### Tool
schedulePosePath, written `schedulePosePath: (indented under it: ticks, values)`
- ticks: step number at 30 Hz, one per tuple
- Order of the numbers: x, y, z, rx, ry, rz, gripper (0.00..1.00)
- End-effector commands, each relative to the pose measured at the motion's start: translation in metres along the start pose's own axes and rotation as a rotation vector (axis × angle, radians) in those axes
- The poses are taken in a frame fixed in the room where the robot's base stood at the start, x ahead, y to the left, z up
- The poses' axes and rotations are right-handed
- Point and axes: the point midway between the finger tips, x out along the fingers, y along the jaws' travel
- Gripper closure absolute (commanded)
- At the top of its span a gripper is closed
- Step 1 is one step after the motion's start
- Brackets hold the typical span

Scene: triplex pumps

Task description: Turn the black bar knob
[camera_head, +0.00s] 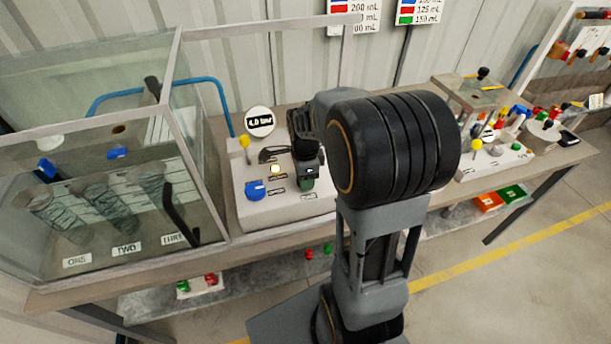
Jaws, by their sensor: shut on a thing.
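My gripper (306,172) points down at the right part of the white control panel (290,210), in front of the round 4.0 bar gauge (260,122). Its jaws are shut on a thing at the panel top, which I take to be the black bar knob. The jaws and my arm hide the knob, so its angle cannot be told. To the left on the panel are a lit yellow lamp (275,169), a blue knob (256,190) and a yellow-tipped lever (245,144).
A clear tank (85,170) with tubes labelled ONE, TWO and THREE stands close on the left. A second white panel (492,162) with coloured parts is at the right. My arm covers the bench between the panels. A low shelf (150,305) holds small parts.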

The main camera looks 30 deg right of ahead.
Motion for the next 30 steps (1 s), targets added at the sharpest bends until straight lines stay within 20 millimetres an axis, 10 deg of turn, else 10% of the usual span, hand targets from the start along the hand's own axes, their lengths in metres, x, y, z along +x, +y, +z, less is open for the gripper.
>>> schedulePosePath:
  ticks: [30]
  values:
    - [0.0002,0.0018,0.0001,0.686,0.002,0.002,0.78]
